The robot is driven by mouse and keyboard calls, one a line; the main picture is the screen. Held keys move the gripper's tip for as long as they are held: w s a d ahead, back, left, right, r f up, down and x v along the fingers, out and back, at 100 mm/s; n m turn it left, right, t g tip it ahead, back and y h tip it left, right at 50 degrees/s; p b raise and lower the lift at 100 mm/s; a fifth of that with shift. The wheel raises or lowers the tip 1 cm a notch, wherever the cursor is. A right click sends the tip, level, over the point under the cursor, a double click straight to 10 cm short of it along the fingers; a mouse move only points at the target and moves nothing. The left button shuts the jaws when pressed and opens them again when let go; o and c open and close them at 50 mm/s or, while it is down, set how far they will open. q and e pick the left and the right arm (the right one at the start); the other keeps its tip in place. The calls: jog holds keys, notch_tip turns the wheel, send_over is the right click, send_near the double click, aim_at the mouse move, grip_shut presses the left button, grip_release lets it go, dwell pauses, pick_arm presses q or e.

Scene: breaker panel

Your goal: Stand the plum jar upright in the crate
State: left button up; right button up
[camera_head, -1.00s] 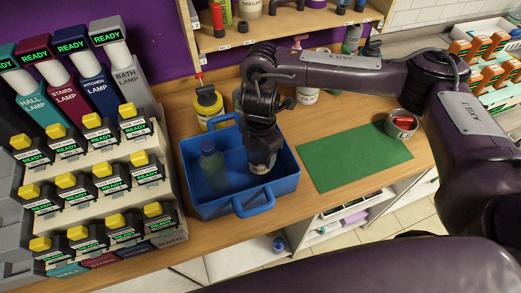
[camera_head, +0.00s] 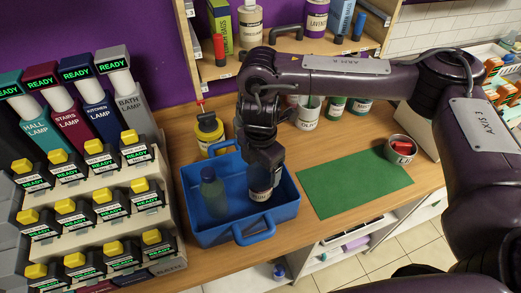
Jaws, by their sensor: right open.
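A jar with a pale label (camera_head: 260,192), probably the plum jar, stands apparently upright in the right part of the blue crate (camera_head: 246,236). Its top is hidden behind my right gripper (camera_head: 264,170), and its label is too small to read surely. My right gripper points down just above the jar, its jaws open. I cannot tell whether a finger still touches the jar. A dark teal bottle (camera_head: 212,188) stands in the left part of the crate. My left gripper is not in view.
Breaker modules with yellow switches (camera_head: 95,190) fill the left. A yellow bottle (camera_head: 208,132) stands behind the crate. A green mat (camera_head: 355,184) lies clear to the right, with a tin (camera_head: 400,150) at its far corner. A loaded shelf (camera_head: 290,50) hangs behind my right arm.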

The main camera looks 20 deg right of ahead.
notch_tip(320, 180, up, 7)
dwell(0.3)
jog(key=shift+s+f, duration=0.1)
jog(key=shift+f, duration=0.1)
dwell(0.3)
